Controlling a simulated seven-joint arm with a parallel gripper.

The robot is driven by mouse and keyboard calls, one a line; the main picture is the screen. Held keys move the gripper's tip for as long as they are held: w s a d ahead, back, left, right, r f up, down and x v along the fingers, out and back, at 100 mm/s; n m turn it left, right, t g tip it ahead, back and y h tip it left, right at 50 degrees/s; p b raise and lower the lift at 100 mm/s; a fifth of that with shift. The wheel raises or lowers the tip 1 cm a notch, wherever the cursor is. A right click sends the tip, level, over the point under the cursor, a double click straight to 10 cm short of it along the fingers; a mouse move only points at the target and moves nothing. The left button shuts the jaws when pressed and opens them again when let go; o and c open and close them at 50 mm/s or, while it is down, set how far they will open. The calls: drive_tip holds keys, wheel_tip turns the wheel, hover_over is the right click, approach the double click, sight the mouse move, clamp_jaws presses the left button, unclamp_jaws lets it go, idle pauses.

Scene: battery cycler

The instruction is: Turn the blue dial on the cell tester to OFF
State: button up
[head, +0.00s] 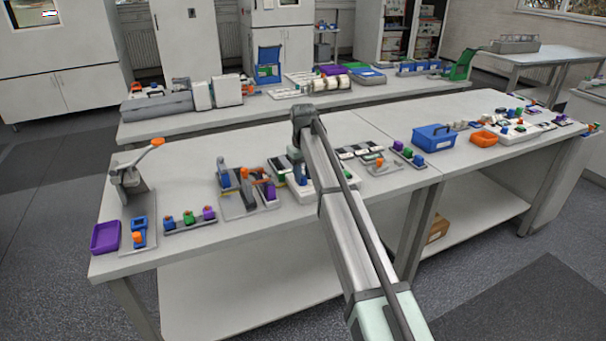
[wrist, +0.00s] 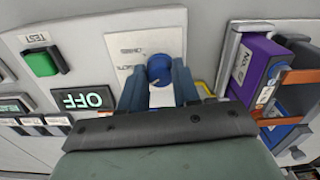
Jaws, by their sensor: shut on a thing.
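The cell tester is a pale panel (wrist: 88,62) in the wrist view, and its white body (head: 279,168) is partly hidden behind my arm in the head view. The blue dial (wrist: 160,68) is round and sits on a light plate. My gripper (wrist: 160,82) is shut on the dial, with one blue-grey finger on each side of it. In the head view my gripper (head: 297,165) reaches down onto the tester. A dark display (wrist: 84,100) left of the dial shows pale green letters reading OFF. The dial's pointer mark is not clear.
A green button (wrist: 42,62) marked TEST lies left of the dial. A purple cell (wrist: 256,68) in a holder with orange parts stands close on the right.

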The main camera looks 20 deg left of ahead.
sight(303, 176)
drive_tip(key=shift+n, duration=0.6)
drive_tip(key=o, duration=1.1)
drive_tip(key=shift+c, duration=0.2)
drive_tip(key=shift+r, duration=0.15)
wheel_tip(303, 176, up, 14)
drive_tip(key=shift+f, duration=0.25)
